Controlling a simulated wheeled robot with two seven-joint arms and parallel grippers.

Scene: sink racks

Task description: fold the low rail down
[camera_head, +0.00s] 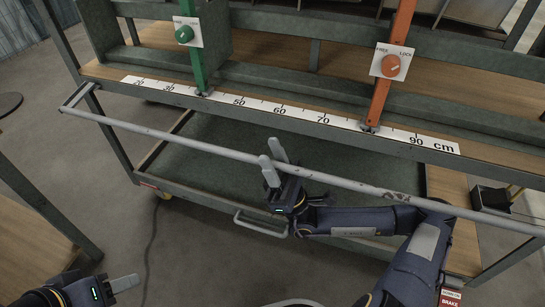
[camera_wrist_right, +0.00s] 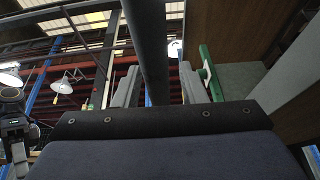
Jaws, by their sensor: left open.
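The low rail (camera_head: 180,133) is a long grey bar along the near side of the cart, held out from it by an end arm (camera_head: 78,95) at the left. It stands raised, near the height of the ruler edge. My right gripper (camera_head: 272,160) is at the middle of the rail, fingers pointing up. In the right wrist view the rail (camera_wrist_right: 150,45) passes between the two spread fingers (camera_wrist_right: 157,88), with gaps on both sides. My left gripper (camera_head: 118,286) is at the bottom left, away from the rail, open and empty.
A ruler strip (camera_head: 280,112) runs along the cart's front edge. A green post (camera_head: 197,70) and an orange post (camera_head: 380,95) with knobs stand behind it. A lower tray (camera_head: 225,160) with a handle (camera_head: 260,224) lies below the rail. Open floor is at the left.

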